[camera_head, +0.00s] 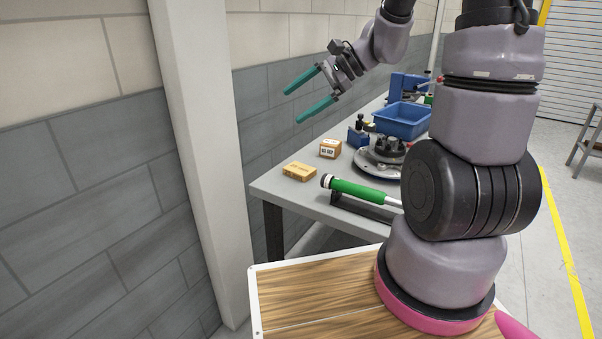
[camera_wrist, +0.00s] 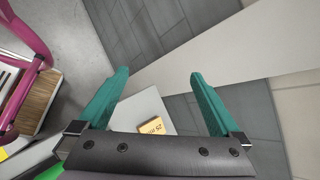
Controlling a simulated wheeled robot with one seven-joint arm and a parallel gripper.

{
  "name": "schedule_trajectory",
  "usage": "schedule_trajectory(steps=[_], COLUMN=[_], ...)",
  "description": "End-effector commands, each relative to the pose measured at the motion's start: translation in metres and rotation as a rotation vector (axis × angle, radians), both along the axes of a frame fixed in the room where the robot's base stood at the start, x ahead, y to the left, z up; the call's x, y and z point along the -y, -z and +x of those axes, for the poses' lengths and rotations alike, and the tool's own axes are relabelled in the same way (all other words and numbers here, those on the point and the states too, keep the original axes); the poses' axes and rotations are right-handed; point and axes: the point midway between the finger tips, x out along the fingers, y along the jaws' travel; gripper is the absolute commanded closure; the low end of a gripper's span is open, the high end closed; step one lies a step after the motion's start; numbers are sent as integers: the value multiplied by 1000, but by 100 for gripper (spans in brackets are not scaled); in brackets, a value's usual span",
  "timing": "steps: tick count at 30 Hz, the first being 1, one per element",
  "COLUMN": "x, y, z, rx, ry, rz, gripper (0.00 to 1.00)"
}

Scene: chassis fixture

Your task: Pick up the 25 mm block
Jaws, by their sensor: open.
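A flat yellow-orange block (camera_head: 300,172) lies on the grey table (camera_head: 262,187) near its left corner. In the wrist view the orange block (camera_wrist: 151,126) shows upside-down print that seems to read 25 mm, partly cut off by my gripper's body. A taller tan block (camera_head: 330,148) with a white label stands just behind it; its print is too small to read. My gripper (camera_head: 292,107) has two teal fingers, open and empty, high above and behind the blocks near the wall. Its fingers are spread wide in the wrist view (camera_wrist: 159,73).
A green-handled tool (camera_head: 352,189) lies along the table's front edge, right of the flat block. A round metal fixture (camera_head: 380,160), a small blue block (camera_head: 357,136) and a blue bin (camera_head: 402,121) stand farther right. A pale wall post (camera_head: 200,130) rises left of the table.

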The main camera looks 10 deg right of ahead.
Motion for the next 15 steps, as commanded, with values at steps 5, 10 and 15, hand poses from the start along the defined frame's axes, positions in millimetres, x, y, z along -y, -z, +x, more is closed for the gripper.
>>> schedule_trajectory(steps=[5, 10, 15], x=[8, 28, 59], y=[49, 105, 169], z=[49, 93, 122], rx=[-147, -257, -341], ry=[208, 438, 673], rz=[200, 361, 475], gripper=[0, 0, 0])
